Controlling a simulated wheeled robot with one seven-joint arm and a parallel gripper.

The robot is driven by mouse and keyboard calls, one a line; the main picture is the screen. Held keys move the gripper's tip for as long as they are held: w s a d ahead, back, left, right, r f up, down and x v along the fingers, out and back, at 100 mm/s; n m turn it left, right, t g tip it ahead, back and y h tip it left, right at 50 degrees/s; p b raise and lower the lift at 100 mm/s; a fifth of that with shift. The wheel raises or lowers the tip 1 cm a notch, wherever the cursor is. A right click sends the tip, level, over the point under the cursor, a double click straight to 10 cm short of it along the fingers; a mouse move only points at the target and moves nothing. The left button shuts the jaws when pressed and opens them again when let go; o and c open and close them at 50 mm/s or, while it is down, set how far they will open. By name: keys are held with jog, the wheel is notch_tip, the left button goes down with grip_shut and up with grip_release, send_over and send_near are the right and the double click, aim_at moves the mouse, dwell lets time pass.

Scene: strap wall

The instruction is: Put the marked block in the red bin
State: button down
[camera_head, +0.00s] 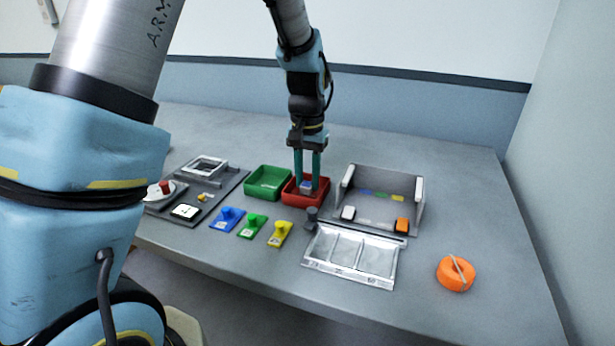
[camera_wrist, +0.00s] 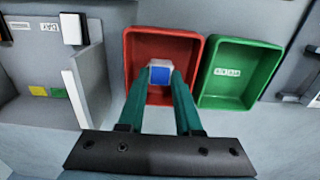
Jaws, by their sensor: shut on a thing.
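The red bin (camera_head: 291,196) stands on the grey table to the right of the green bin. It also shows in the wrist view (camera_wrist: 133,55), where the green bin is on its right. My gripper (camera_head: 308,186) points down with its teal fingers over the red bin. It is shut on a small white block with a blue face (camera_wrist: 160,74), which sits between the fingertips within the bin's outline. In the head view the block (camera_head: 305,184) is partly hidden by the fingers. I cannot tell whether it touches the bin floor.
The green bin (camera_head: 267,182) stands beside the red bin. A grey open-topped fixture (camera_head: 383,208) with white posts is to the right. Blue (camera_head: 228,217), green (camera_head: 251,227) and yellow (camera_head: 280,233) pieces lie in front. An orange round object (camera_head: 455,273) sits at the right; table around it is clear.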

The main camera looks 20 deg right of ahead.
jog(key=shift+f, duration=0.15)
dwell(0.5)
jog(key=shift+c, duration=0.6)
grip_release()
jog(key=shift+r+p, duration=2.65)
jog(key=shift+r, duration=0.4)
